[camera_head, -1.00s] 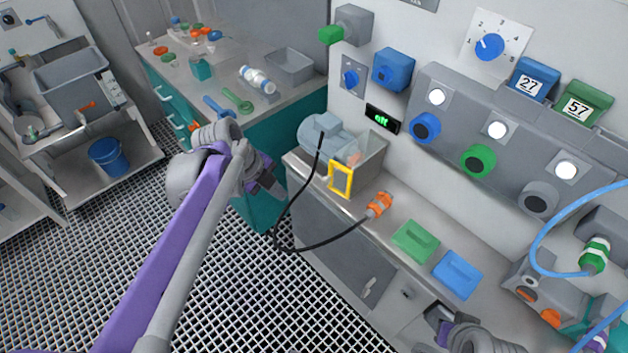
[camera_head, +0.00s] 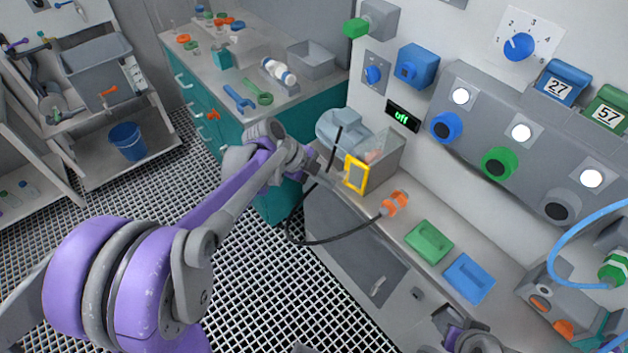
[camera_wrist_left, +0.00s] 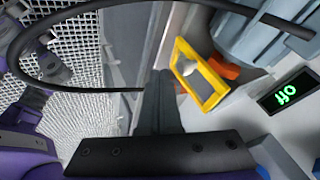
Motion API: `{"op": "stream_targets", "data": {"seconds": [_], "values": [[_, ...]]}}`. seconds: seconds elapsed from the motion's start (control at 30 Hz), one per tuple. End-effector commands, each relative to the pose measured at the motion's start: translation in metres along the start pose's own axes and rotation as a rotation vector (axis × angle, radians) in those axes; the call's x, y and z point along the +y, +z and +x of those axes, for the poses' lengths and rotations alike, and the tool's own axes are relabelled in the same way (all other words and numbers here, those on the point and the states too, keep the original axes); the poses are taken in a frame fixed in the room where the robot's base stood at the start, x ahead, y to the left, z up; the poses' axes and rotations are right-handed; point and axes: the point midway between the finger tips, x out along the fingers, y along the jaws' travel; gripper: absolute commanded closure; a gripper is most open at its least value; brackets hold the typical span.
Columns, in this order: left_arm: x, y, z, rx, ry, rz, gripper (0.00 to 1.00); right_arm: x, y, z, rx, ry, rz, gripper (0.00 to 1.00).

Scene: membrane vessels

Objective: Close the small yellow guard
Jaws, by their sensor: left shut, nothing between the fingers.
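The small yellow guard (camera_head: 356,174) is a yellow frame around a clear pane, standing upright at the front of the grey pump unit on the right-hand counter. It stands out at an angle in the left wrist view (camera_wrist_left: 200,74). My left gripper (camera_head: 337,172) is just left of the guard, at the counter's front corner. In the left wrist view its shut, empty fingers (camera_wrist_left: 158,92) point toward the guard's left side; I cannot tell whether they touch it. Part of my right gripper (camera_head: 468,337) shows at the bottom edge; its fingers are unclear.
A black cable (camera_head: 335,240) loops from the pump (camera_head: 342,128) to an orange connector (camera_head: 394,204). A display (camera_head: 403,116) reads "off". Green (camera_head: 429,241) and blue (camera_head: 469,278) trays lie on the counter. The teal-fronted bench (camera_head: 230,125) stands behind my left arm.

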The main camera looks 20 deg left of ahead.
Motion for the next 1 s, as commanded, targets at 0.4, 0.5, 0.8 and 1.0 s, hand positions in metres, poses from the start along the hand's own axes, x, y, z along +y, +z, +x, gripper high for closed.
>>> {"op": "stream_targets", "data": {"seconds": [0.4, 0.5, 0.8, 1.0], "values": [[-0.015, 0.0, 0.008, 0.0, 0.0, -0.001, 1.0, 0.0, -0.001, -0.001, 0.001, 0.0, 0.0, 0.5], [-0.015, 0.0, 0.008, 0.0, 0.0, -0.001, 1.0, 0.0, -0.001, -0.001, 0.001, 0.0, 0.0, 0.5], [-0.026, 0.006, 0.009, 0.041, 0.041, 0.077, 1.0, 0.0, -0.004, -0.005, 0.002, 0.0, 0.0, 0.5], [-0.032, 0.01, 0.011, 0.043, 0.043, 0.081, 1.0, 0.0, -0.005, -0.006, 0.003, 0.0, 0.0, 0.5]]}}
